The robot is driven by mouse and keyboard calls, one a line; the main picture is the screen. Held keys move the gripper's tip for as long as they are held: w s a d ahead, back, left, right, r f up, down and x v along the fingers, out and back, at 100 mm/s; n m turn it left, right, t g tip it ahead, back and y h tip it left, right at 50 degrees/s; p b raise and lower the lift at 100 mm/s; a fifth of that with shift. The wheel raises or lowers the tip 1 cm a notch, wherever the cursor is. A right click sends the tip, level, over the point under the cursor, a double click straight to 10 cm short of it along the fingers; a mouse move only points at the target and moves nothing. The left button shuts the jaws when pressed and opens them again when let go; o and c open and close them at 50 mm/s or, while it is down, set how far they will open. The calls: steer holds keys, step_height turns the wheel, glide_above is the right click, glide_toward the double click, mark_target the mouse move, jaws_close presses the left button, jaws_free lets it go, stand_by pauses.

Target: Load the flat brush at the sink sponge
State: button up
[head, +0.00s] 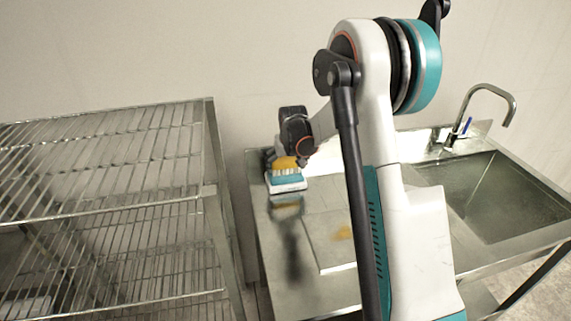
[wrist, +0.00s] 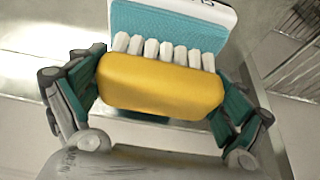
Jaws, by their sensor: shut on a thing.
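The flat brush (head: 286,162) has a yellow body and a row of white bristle tufts. My gripper (wrist: 165,95) is shut on its yellow body, with one finger at each end in the wrist view. The teal sponge (head: 286,181) sits in a white holder at the far left corner of the steel counter. It also shows in the wrist view (wrist: 165,32), right beyond the bristles. The brush is just above the sponge with its bristles facing it. I cannot tell whether the tips touch it. Most of my gripper is small in the head view.
A pale board (head: 325,250) with a yellow-brown smear lies on the counter, partly behind my arm. The sink basin (head: 510,195) and curved faucet (head: 487,88) are at the right. A wire rack (head: 205,160) stands close to the counter's left side. A wall is behind.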

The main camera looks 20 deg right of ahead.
mark_target(286, 158)
steer(key=shift+f+b, duration=0.7)
steer(key=shift+f, duration=0.35)
stand_by(0.8)
steer(key=shift+r, duration=0.1)
stand_by(0.5)
steer(key=shift+r+p, duration=1.95)
steer(key=shift+r, duration=1.55)
